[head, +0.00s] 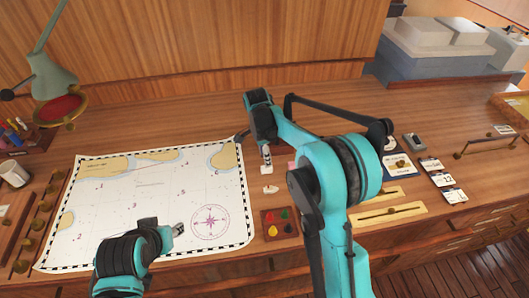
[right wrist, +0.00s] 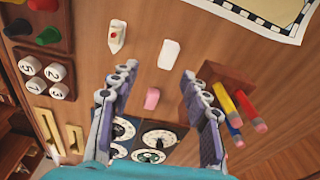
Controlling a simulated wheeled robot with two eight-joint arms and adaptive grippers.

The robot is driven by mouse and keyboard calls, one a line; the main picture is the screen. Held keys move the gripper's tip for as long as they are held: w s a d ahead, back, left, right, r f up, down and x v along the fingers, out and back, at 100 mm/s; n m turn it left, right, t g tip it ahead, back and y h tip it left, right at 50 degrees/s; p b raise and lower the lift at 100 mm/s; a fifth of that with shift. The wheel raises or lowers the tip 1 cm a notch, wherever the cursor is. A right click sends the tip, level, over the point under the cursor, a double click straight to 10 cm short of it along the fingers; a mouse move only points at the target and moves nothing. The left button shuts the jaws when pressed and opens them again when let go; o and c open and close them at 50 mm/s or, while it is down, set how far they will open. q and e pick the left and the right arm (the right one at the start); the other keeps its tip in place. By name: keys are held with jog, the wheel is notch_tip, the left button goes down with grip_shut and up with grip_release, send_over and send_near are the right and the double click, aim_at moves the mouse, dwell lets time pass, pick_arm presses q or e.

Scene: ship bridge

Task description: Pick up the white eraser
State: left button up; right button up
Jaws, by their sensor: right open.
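The white eraser (right wrist: 168,54) lies flat on the wooden desk. In the head view the white eraser (head: 267,170) shows right under the right gripper (head: 266,154), to the right of the chart. A pink eraser (right wrist: 152,98) lies close by, between the fingers as pictured in the wrist view. My left gripper (head: 178,230) is over the lower part of the chart; its finger gap is too small to tell.
A white boat-shaped piece (right wrist: 116,36) lies beside the eraser. A block with pencils (right wrist: 235,100) stands by the right finger. A tray of coloured pawns (head: 279,223) is nearer the front. The chart (head: 150,195) covers the left of the desk.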

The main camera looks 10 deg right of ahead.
aim_at(267, 169)
jog(key=shift+w+a+f+m, duration=0.2)
jog(key=shift+w+m, duration=0.1)
jog(key=shift+w, duration=0.3)
jog(key=shift+w+d+f, duration=0.1)
jog(key=shift+w+f, duration=0.1)
jog(key=shift+f, duration=0.1)
jog(key=f, duration=0.5)
jog(key=d+f, duration=0.1)
jog(key=f, duration=0.1)
jog(key=shift+w+f+b, duration=0.1)
jog(key=shift+f+b, duration=0.25)
jog(key=shift+r, duration=0.1)
grip_shut()
